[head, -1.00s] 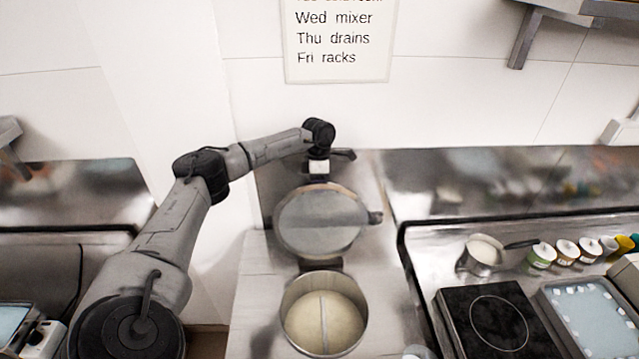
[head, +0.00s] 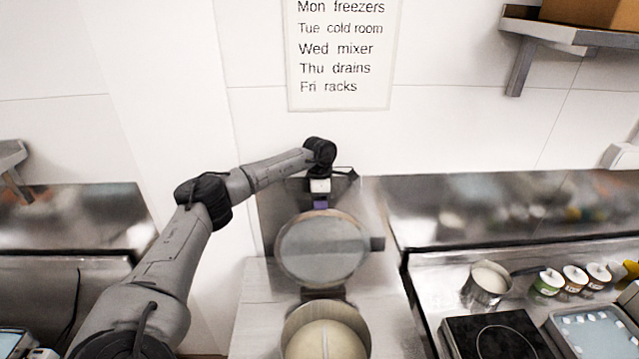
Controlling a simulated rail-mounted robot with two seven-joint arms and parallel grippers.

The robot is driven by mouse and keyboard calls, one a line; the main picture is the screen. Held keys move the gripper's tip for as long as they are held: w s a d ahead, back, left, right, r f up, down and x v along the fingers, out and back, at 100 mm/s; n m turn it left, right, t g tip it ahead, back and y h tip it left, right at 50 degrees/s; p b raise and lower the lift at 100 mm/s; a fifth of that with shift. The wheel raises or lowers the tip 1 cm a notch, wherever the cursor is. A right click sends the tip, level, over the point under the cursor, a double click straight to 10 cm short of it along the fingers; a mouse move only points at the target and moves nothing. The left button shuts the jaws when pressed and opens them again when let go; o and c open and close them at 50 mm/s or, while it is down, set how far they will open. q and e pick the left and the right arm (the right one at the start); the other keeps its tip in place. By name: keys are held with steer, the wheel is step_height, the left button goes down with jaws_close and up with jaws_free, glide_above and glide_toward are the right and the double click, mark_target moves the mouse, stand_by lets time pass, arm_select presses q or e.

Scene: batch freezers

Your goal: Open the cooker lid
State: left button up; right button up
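The cooker (head: 288,327) is a round steel pot at the bottom centre of the head view, with pale contents and a bar across the middle. Its round grey lid (head: 322,249) stands raised behind the pot, joined near a hinge, with its disc facing me. A small dark handle sticks out at the lid's right edge. My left gripper (head: 320,203) is just behind the lid's top edge, pointing down. Its fingertips are hidden or too small to tell whether they touch the lid. My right gripper is not in view.
To the right are a saucepan (head: 486,283), several small tubs (head: 548,282), a black hob (head: 490,338) and a tray (head: 590,330) on the counter. A wall shelf (head: 560,36) is at upper right. A steel panel stands behind the lid.

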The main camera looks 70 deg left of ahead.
arm_select(q)
step_height(320, 180, up, 11)
steer(key=a, duration=0.2)
steer(key=shift+w, duration=0.35)
stand_by(0.5)
